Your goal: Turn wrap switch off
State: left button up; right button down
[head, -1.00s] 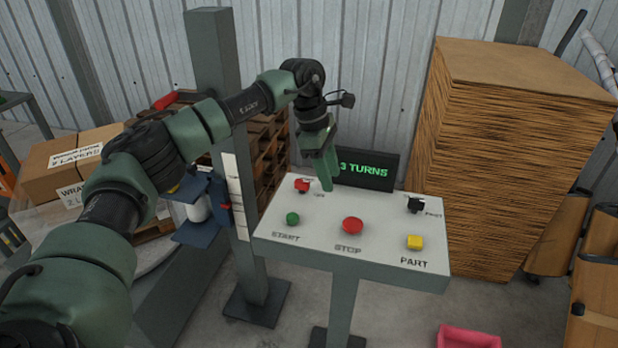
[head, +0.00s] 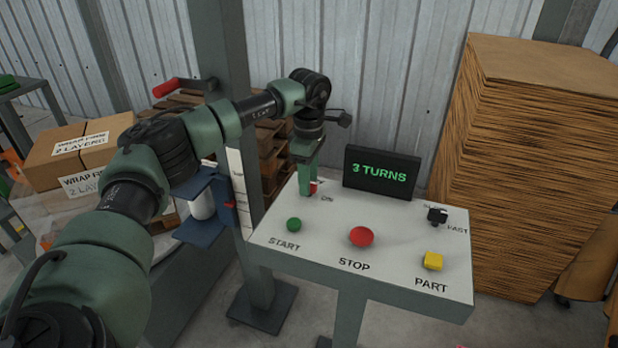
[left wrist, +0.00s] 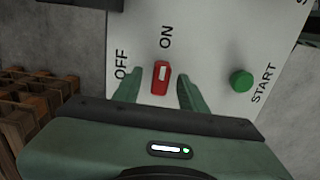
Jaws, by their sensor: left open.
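The wrap switch is a small red rocker with a white mark (left wrist: 161,77) on the pale control panel (head: 330,222). In the left wrist view the words OFF and ON stand above it, OFF to the left and ON to the right. My left gripper (left wrist: 156,88) is open, with one green finger on each side of the switch and a gap on both sides. In the head view my left gripper (head: 308,190) points down at the panel's back left and hides most of the switch. My right gripper is not in view.
The panel also bears a green START button (head: 293,225), a red STOP button (head: 361,237), a yellow PART button (head: 433,261) and a black switch (head: 437,215). A display (head: 381,173) reading "3 TURNS" stands behind. A cardboard stack (head: 520,170) is at the right.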

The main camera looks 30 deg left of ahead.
pick_arm(q)
jog(key=shift+s+f, duration=0.1)
jog(key=c, duration=0.8)
grip_shut()
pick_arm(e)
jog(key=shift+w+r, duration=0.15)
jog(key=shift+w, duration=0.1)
